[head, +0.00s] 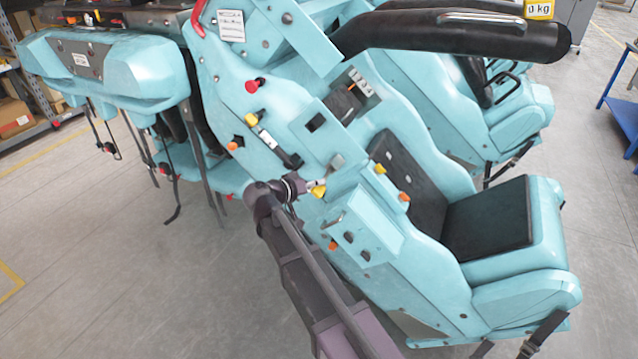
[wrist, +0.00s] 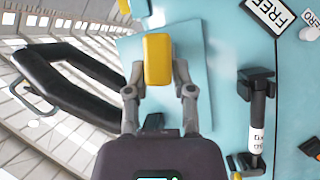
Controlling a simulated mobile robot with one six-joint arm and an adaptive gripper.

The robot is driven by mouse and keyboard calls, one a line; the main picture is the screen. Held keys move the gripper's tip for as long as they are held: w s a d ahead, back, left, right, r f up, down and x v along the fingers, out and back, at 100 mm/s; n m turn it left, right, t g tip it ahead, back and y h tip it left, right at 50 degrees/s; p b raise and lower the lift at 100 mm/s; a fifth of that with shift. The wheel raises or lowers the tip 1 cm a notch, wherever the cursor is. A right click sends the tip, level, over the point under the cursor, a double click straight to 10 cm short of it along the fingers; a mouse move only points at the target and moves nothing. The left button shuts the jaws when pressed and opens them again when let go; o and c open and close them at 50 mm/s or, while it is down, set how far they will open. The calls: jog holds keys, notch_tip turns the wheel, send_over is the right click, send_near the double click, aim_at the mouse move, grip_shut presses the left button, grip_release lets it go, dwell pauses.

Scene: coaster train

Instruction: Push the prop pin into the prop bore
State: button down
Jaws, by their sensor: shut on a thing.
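My gripper (wrist: 159,76) has its two fingers closed on the sides of a yellow block-shaped head (wrist: 158,52) in the wrist view, which I take to be the prop pin. In the head view my gripper (head: 312,186) is at the side of the turquoise coaster seat, with the yellow head (head: 318,192) at its fingertips. The pin's shank is hidden behind its head. I cannot make out the prop bore, nor tell how far the pin is inside anything.
A black strut with a white label (wrist: 257,125) stands right of my gripper in the wrist view. A plate reading FREE (wrist: 270,12) is above it. A black padded bar (wrist: 70,85) lies to the left. Other yellow (head: 380,168) and red (head: 255,84) knobs dot the seat side.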

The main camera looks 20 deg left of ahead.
jog(key=shift+s, duration=0.65)
jog(key=shift+s, duration=0.4)
jog(key=shift+s+a, duration=0.15)
jog(key=shift+s, duration=1.25)
jog(key=shift+s+a, duration=0.15)
jog(key=shift+s, duration=1.25)
jog(key=shift+w+d, duration=0.1)
